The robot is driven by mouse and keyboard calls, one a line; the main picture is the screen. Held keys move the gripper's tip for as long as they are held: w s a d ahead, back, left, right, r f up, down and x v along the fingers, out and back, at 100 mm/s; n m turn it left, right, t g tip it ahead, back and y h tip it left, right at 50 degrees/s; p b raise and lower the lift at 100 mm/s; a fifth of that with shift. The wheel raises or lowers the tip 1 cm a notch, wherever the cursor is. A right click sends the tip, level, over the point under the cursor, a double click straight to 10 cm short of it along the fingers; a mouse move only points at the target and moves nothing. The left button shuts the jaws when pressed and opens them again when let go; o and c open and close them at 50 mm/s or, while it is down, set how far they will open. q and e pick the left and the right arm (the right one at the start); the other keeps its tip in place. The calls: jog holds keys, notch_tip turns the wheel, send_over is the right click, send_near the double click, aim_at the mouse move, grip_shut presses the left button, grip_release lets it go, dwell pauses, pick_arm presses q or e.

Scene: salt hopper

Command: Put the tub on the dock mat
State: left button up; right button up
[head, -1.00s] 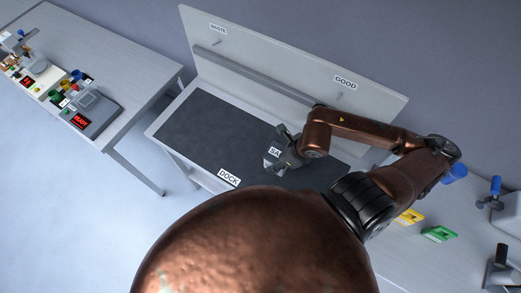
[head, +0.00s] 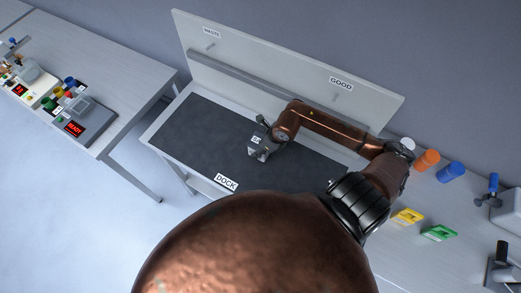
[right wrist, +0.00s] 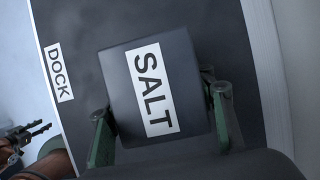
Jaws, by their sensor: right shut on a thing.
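The salt tub (right wrist: 153,90), a dark box with a white SALT label, sits between the fingers of my right gripper (right wrist: 165,116) in the right wrist view. In the head view, the tub (head: 257,153) and my right gripper (head: 263,138) are over the middle of the dark dock mat (head: 200,125). I cannot tell whether the tub's underside touches the mat. In the right wrist view, what looks like my left gripper (right wrist: 36,131) is at the lower left, away from the tub; its opening is unclear.
The mat lies on a table with a DOCK label (head: 227,182) at its front edge and a back panel (head: 300,75) behind. Orange (head: 427,160) and blue (head: 452,171) cups and yellow and green cards lie to the right. The mat's left part is clear.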

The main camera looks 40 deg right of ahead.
jog(key=shift+f, duration=1.15)
jog(key=o, duration=1.4)
jog(key=shift+f, duration=0.1)
jog(key=shift+o, duration=0.2)
jog(key=v, duration=1.2)
